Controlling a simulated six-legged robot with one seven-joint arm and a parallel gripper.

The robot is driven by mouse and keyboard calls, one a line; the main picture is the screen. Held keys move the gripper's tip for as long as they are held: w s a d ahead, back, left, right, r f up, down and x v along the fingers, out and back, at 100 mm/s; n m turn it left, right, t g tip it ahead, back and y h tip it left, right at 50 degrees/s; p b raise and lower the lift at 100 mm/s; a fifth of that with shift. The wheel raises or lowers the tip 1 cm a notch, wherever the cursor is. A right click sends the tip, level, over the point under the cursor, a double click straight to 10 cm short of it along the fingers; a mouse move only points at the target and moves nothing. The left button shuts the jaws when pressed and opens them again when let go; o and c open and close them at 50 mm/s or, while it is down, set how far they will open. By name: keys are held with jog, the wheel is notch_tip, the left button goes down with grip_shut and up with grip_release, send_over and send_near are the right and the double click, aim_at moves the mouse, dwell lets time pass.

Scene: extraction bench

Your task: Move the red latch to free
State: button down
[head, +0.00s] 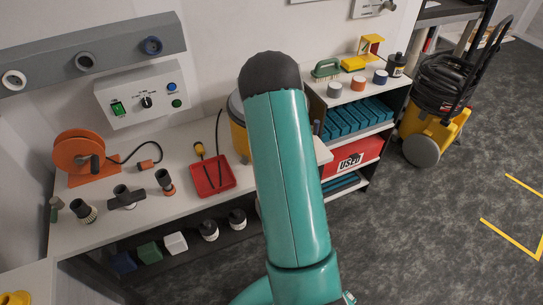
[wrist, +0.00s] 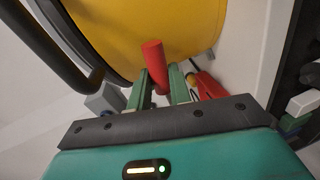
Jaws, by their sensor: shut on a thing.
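The red latch (wrist: 153,55) shows in the wrist view as a short red cylinder in front of a yellow drum (wrist: 190,25). My gripper (wrist: 160,88) has its two green fingers on either side of the latch's lower part and is shut on it. The end of the latch sticks out beyond the fingers. In the head view my teal arm hides the gripper and the latch; only the left edge of the yellow drum (head: 238,136) shows beside the arm. I cannot tell which position the latch is in.
A black curved tube (wrist: 62,45) runs close by at the left in the wrist view. In the head view a red tray (head: 227,183) lies on the bench left of the drum. A shelf with blue boxes (head: 350,122) and a red "USED" bin (head: 355,160) stands at right.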

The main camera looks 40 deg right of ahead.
jog(key=shift+s+f+n, duration=0.1)
jog(key=shift+f+n, duration=0.1)
jog(key=shift+n, duration=0.4)
jog(key=shift+h, duration=0.3)
jog(key=c, duration=1.3)
grip_release()
jog(key=shift+s+a+r, duration=0.1)
